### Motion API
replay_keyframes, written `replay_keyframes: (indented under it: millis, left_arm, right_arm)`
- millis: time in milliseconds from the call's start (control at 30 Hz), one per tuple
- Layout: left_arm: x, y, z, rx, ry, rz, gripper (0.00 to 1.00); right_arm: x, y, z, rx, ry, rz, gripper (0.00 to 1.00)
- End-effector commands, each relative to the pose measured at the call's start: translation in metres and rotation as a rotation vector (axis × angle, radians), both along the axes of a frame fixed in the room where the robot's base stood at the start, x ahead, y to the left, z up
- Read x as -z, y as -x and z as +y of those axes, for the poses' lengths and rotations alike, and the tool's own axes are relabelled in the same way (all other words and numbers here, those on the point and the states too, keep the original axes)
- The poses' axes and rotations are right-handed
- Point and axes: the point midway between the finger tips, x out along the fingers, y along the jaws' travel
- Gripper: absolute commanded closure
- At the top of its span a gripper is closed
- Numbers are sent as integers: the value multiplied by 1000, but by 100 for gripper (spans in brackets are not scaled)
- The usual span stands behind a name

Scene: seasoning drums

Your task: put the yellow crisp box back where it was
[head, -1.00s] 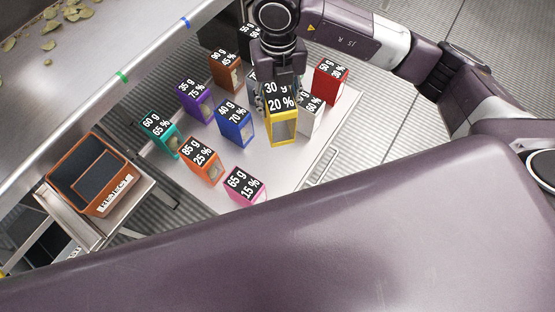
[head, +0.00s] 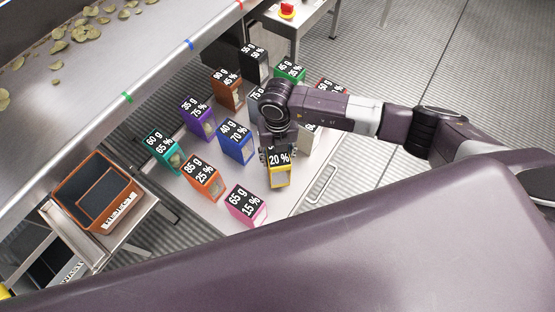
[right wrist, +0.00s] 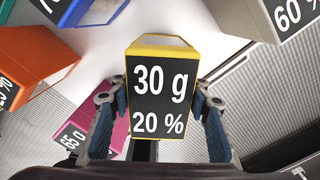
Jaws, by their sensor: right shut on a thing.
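The yellow crisp box (head: 279,170), with a black label reading 30 g and 20 %, is in my right gripper (head: 278,152). In the right wrist view the box (right wrist: 160,92) sits between the two fingers (right wrist: 160,110), which are shut on it. It is over the front right part of the light table (head: 275,204), between the blue box (head: 237,143) and the white box (head: 308,138). I cannot tell whether its base touches the table. My left gripper is not in view.
Orange (head: 203,178), pink (head: 246,206), teal (head: 163,152), purple (head: 198,119) and other labelled boxes stand around it. The table's front right corner is fairly clear.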

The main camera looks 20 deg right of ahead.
Motion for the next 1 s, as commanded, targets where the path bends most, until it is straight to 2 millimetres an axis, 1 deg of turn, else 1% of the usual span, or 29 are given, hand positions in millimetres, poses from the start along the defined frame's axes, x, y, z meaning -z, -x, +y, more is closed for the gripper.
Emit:
replay_keyframes:
  millis: [100,200,467,600,633,767,1000]
  left_arm:
    - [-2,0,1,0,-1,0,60]
    - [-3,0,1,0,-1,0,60]
    - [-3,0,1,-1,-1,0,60]
    - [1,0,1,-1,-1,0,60]
    - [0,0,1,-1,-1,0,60]
    - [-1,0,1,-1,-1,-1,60]
    - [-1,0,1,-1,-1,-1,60]
  right_arm:
    - [19,1,0,0,1,3,85]
    - [29,0,0,0,0,1,85]
    - [31,0,0,-1,0,0,85]
    - [35,0,0,-1,0,0,85]
    - [34,0,0,-1,1,1,52]
    - [34,0,0,-1,1,1,38]
    - [33,0,0,0,1,1,38]
